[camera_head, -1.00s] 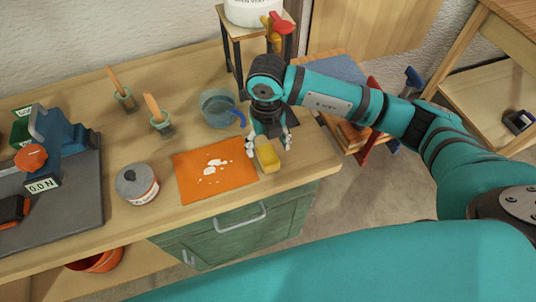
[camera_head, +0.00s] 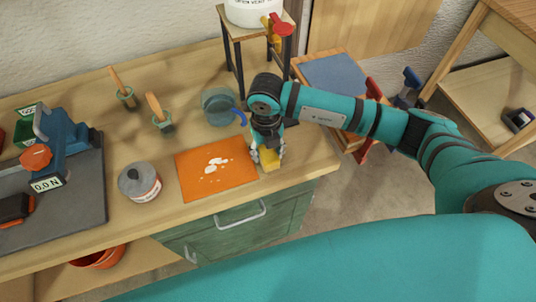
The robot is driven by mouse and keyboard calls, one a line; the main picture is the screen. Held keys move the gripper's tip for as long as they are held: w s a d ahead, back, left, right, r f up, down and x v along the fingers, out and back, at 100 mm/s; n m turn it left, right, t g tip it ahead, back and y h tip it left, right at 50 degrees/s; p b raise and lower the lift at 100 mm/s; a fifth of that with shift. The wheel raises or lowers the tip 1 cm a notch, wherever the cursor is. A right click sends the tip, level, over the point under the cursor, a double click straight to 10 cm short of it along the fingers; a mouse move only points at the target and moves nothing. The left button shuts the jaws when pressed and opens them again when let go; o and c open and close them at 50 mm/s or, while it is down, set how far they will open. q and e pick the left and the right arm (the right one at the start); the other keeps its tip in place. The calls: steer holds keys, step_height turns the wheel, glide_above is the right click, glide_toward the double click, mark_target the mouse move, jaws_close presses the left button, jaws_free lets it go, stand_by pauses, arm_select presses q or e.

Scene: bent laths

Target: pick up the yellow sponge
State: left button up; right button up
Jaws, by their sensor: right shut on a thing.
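The yellow sponge (camera_head: 269,161) is at the right end of the wooden bench, beside the right edge of an orange mat with white spots (camera_head: 200,188). My right gripper (camera_head: 268,154) reaches down over it from above, with its fingers on either side, shut on the sponge. The fingers and wrist hide the sponge's upper part. I cannot tell whether the sponge is clear of the bench top. My left gripper is not in view.
A clear jug with a blue handle (camera_head: 219,107) stands close behind my right gripper. A small stand (camera_head: 240,37) with a white container is behind.

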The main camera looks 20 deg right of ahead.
steer(key=shift+r+b, duration=0.3)
steer(key=shift+r, duration=0.2)
step_height(320, 180, up, 2)
steer(key=shift+b, duration=0.5)
steer(key=s+a+r+b, duration=0.1)
steer(key=s+a+b, duration=0.1)
steer(key=s, duration=0.6)
steer(key=s+a+r+b, duration=0.1)
steer(key=s, duration=0.6)
steer(key=shift+s+a+b, duration=0.35)
steer(key=shift+b, duration=0.05)
steer(key=o, duration=0.4)
steer(key=c, duration=0.5)
